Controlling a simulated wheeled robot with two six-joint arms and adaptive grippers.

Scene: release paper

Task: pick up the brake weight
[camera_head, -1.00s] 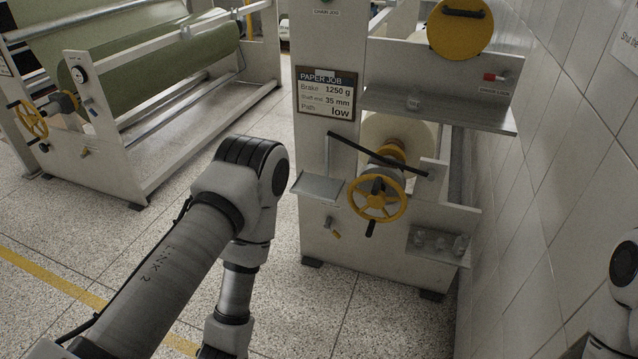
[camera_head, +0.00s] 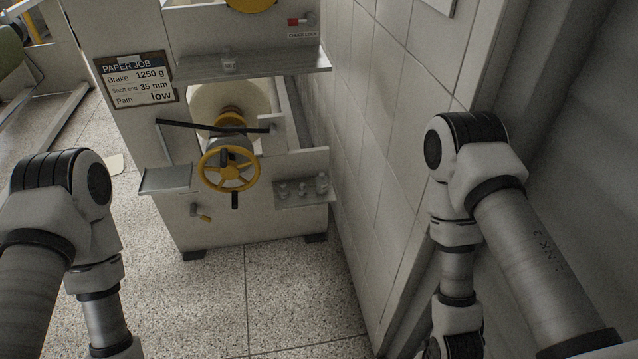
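Several small grey metal weights (camera_head: 302,188) stand on a low tray (camera_head: 290,200) at the right of the machine front, right of the yellow handwheel (camera_head: 228,169). Another small grey piece (camera_head: 228,63) sits on the upper shelf (camera_head: 285,63); I cannot tell whether it is a weight. The sign (camera_head: 137,82) reads Brake 1250 g, shaft end 35 mm, path low. Markings on the weights are too small to read. Both my arms hang down in front of the machine, apart from it. Both grippers are below the frame edge.
A tiled wall (camera_head: 370,150) runs close along the machine's right side, beside my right arm. An empty small plate (camera_head: 166,179) juts out left of the handwheel. A dark bar (camera_head: 190,125) crosses above it. The speckled floor (camera_head: 270,300) in front is clear.

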